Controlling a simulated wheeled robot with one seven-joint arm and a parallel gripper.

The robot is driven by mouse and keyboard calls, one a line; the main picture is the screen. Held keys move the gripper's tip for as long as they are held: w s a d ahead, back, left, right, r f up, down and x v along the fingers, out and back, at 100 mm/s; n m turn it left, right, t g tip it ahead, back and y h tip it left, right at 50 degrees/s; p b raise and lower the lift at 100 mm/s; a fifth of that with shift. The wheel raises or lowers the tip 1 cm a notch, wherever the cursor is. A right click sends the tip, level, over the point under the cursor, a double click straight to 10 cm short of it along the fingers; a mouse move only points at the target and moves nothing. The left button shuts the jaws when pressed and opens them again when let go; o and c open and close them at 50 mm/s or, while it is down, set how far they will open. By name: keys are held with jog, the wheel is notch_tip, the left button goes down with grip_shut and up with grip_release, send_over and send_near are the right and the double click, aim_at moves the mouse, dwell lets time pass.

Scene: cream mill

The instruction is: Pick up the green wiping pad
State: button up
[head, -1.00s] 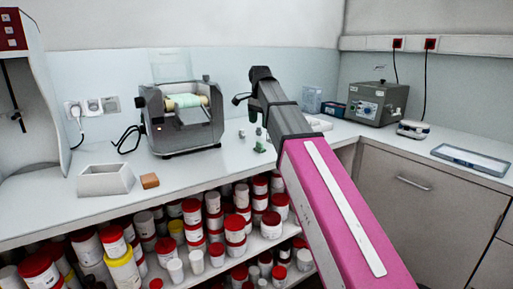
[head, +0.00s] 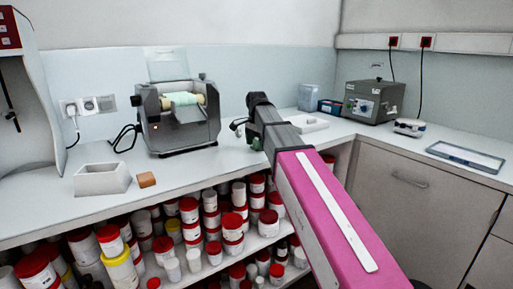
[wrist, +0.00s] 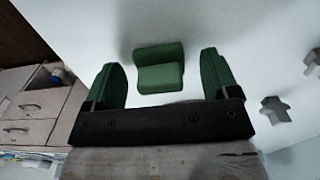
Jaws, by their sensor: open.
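The green wiping pad (wrist: 160,78) lies on the pale worktop in the wrist view, a small block with a raised back part. My gripper (wrist: 161,66) is open, with one green finger on each side of the pad and a visible gap on both sides. Nothing is held. In the head view, a small green patch shows beside my arm on the worktop; I cannot tell whether it is the pad or a finger. My arm hides most of that spot.
Two grey pieces (wrist: 275,109) lie right of the gripper in the wrist view. A roller mill (head: 179,115) stands left on the worktop (head: 225,160), with a pale open box (head: 102,180) and an orange block (head: 146,180). A grey device (head: 374,101) stands back right.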

aim_at(256, 140)
jog(key=c, duration=1)
jog(key=shift+r, duration=0.75)
notch_tip(256, 140, up, 3)
jog(key=shift+f, duration=0.15)
jog(key=s+a+r, duration=0.6)
jog(key=s+a, duration=0.1)
jog(key=a, duration=0.1)
jog(key=shift+s+a+r, duration=0.35)
jog(key=shift+s+r, duration=0.05)
